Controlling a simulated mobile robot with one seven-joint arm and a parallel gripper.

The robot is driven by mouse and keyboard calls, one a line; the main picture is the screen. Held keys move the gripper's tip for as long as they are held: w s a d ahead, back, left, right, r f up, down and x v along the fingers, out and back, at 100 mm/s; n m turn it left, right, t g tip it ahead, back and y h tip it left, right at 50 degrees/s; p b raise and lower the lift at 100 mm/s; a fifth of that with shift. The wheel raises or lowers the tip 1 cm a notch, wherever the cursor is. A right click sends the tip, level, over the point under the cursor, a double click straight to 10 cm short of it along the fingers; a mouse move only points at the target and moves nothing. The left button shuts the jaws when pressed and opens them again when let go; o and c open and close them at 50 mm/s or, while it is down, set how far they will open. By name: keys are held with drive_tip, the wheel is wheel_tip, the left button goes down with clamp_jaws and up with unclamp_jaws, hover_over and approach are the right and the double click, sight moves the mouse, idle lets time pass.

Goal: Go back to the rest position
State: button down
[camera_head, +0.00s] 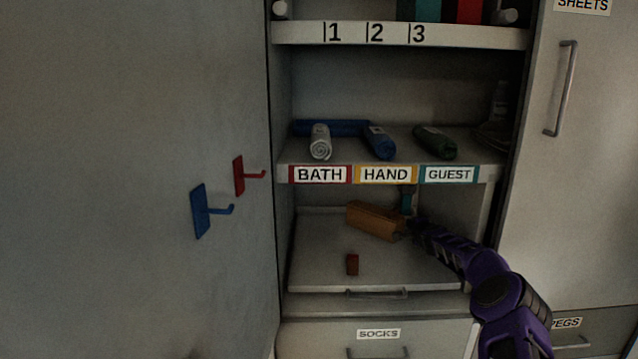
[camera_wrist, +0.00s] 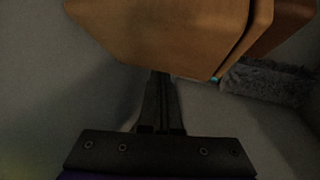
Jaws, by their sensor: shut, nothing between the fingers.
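My purple arm reaches in from the lower right to the pull-out shelf under the BATH, HAND and GUEST labels. My gripper (camera_head: 411,229) is at the right end of an orange-brown block-like object (camera_head: 374,220). In the wrist view my gripper's two dark fingers (camera_wrist: 162,82) are together with nothing between them. The brown object (camera_wrist: 170,30) is right in front of their tips there; I cannot tell whether they touch it.
A teal item (camera_head: 407,201) is behind my gripper. The labelled shelf edge (camera_head: 484,173) is just above. Red (camera_head: 239,175) and blue (camera_head: 201,212) hooks stick out at left. Grey fuzzy material (camera_wrist: 268,82) lies at right.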

drive_tip(key=shift+w+d+f, duration=0.2)
drive_tip(key=shift+w+f, duration=0.25)
drive_tip(key=shift+w, duration=0.35)
